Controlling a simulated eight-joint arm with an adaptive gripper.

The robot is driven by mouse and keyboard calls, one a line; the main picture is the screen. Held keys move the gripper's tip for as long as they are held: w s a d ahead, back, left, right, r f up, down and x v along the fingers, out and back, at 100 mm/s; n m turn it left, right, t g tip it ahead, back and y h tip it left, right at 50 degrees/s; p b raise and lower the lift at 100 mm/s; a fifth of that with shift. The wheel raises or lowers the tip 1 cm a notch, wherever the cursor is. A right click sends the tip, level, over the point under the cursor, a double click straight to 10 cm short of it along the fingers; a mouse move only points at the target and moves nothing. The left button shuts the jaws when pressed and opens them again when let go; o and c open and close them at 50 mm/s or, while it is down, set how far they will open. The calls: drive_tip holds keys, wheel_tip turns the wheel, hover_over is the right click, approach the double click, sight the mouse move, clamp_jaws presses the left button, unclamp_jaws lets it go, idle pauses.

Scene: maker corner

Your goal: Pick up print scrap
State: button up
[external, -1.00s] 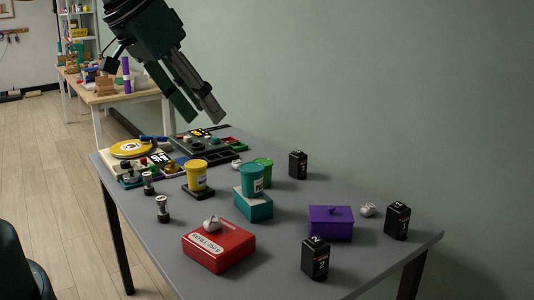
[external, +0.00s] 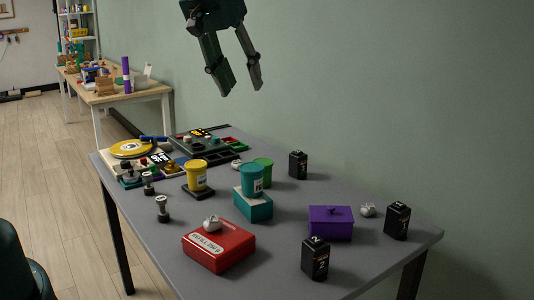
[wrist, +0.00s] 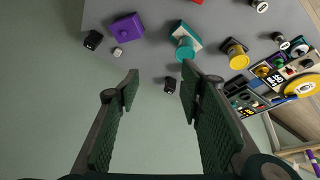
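Three small whitish lumps look like print scrap. One (external: 236,165) lies at the back beside the green cup (external: 263,170), partly hidden. My gripper (external: 242,88) is open and empty, high above the back of the table, apart from every lump. In the wrist view its fingers (wrist: 159,90) are spread with nothing between them.
Black number-marked canisters stand at the back (external: 298,165), right (external: 397,221) and front (external: 315,258). A teal jar (external: 252,180) stands on a teal block; a yellow jar (external: 197,176) is left of it. Trays and tools crowd the far left. A green wall runs behind the table.

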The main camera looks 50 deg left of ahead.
drive_tip(key=w+a+f+n+g, duration=0.2)
drive_tip(key=w+a+f+n, duration=0.1)
drive_tip(key=w+a, duration=0.6)
drive_tip(key=n+g, duration=0.3)
drive_tip(key=n, duration=0.7)
hover_over(238, 163)
drive_tip(key=shift+h, duration=0.4)
drive_tip(key=f, duration=2.7)
drive_tip(key=shift+d, duration=0.35)
drive_tip(key=shift+a+f, duration=0.2)
drive_tip(key=shift+f, duration=0.05)
drive_tip(key=shift+s, duration=0.1)
drive_tip(key=shift+f, duration=1.25)
drive_tip(key=shift+f, duration=0.1)
